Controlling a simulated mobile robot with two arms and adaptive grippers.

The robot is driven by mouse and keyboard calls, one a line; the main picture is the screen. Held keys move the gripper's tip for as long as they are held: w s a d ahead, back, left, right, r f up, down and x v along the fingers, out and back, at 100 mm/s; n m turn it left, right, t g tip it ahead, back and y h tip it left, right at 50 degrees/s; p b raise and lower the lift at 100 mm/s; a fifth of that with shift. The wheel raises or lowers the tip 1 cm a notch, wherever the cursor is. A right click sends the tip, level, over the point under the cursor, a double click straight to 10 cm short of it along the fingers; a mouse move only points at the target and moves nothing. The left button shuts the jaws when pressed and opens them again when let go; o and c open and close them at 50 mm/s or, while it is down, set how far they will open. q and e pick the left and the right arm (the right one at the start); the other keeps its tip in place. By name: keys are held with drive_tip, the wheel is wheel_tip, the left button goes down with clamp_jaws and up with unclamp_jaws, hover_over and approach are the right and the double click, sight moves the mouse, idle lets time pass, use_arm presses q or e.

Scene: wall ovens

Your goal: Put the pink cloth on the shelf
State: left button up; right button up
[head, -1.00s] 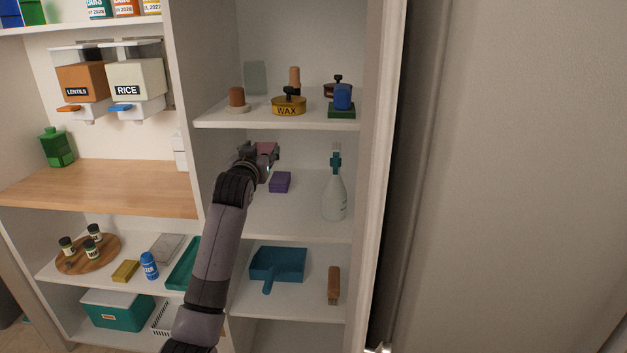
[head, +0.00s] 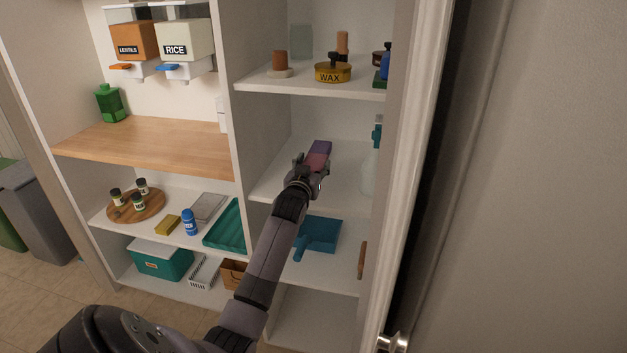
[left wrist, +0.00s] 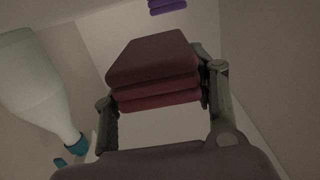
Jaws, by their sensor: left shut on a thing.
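The pink cloth (left wrist: 154,72) is a folded stack, dull dark pink in the left wrist view, held between the two fingers of my left gripper (left wrist: 160,105). In the head view my left gripper (head: 308,170) is at the middle shelf (head: 278,180) of the right-hand bay, with the pink cloth (head: 317,161) at its tips. A folded purple cloth (head: 322,147) lies just behind the pink one; it also shows in the left wrist view (left wrist: 167,5). Whether the pink cloth touches the shelf I cannot tell. My right gripper is not in view.
A spray bottle (head: 369,170) stands right of my gripper, partly behind the bay's frame; it is close at left in the left wrist view (left wrist: 35,90). The wax shelf (head: 300,84) is above, and a blue dustpan (head: 320,235) lies below.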

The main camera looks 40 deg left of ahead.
use_arm(q)
drive_tip(key=shift+f, duration=2.35)
drive_tip(key=shift+f, duration=0.15)
drive_tip(key=o, duration=1.1)
drive_tip(key=shift+r, duration=0.2)
drive_tip(key=v, duration=1.2)
drive_tip(key=shift+f, duration=0.15)
